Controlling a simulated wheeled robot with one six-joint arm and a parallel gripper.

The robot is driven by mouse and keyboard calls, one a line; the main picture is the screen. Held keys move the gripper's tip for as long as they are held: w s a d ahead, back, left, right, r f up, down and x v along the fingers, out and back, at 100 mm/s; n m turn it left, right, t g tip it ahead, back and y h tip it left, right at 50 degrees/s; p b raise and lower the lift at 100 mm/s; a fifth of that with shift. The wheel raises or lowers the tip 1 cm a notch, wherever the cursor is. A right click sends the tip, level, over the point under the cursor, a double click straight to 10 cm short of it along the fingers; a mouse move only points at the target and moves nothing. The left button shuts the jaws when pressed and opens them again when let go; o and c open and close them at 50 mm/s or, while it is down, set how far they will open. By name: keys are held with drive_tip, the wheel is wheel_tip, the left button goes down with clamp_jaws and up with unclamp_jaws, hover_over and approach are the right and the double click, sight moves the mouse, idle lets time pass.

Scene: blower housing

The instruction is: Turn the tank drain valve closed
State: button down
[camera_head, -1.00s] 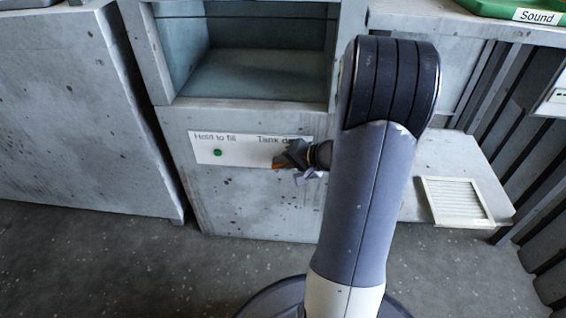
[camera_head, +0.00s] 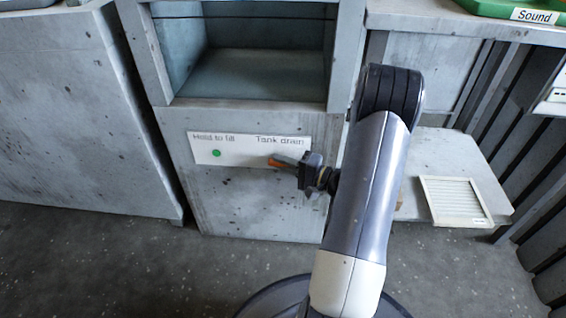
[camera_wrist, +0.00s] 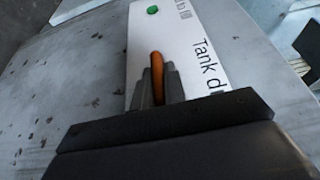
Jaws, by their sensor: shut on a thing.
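The tank drain valve shows as an orange handle (camera_head: 276,162) below the "Tank drain" lettering on a white label panel (camera_head: 212,156). In the wrist view the orange handle (camera_wrist: 157,75) stands between the two grey fingers. My gripper (camera_head: 290,165) reaches it from the right; in the wrist view my gripper (camera_wrist: 159,90) is shut on the handle. The handle's tip sticks out past the fingers. The valve's body and pivot are hidden behind my gripper.
A green button (camera_head: 217,153) sits left of the valve under "Hold to fill", and it also shows in the wrist view (camera_wrist: 152,9). An open recess (camera_head: 250,75) is above the panel. A low shelf with a vent grille (camera_head: 455,201) is at right. The floor in front is clear.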

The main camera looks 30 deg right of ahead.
drive_tip(key=shift+a, duration=0.1)
idle(0.4)
drive_tip(key=c, duration=1.5)
unclamp_jaws()
drive_tip(key=shift+o, duration=0.2)
drive_tip(key=p+v, duration=0.3)
drive_tip(key=v, duration=0.8)
drive_tip(key=shift+w+f, duration=0.1)
drive_tip(key=shift+f, duration=0.05)
drive_tip(key=b+x, duration=0.3)
drive_tip(key=x, duration=0.8)
drive_tip(key=shift+s, duration=0.2)
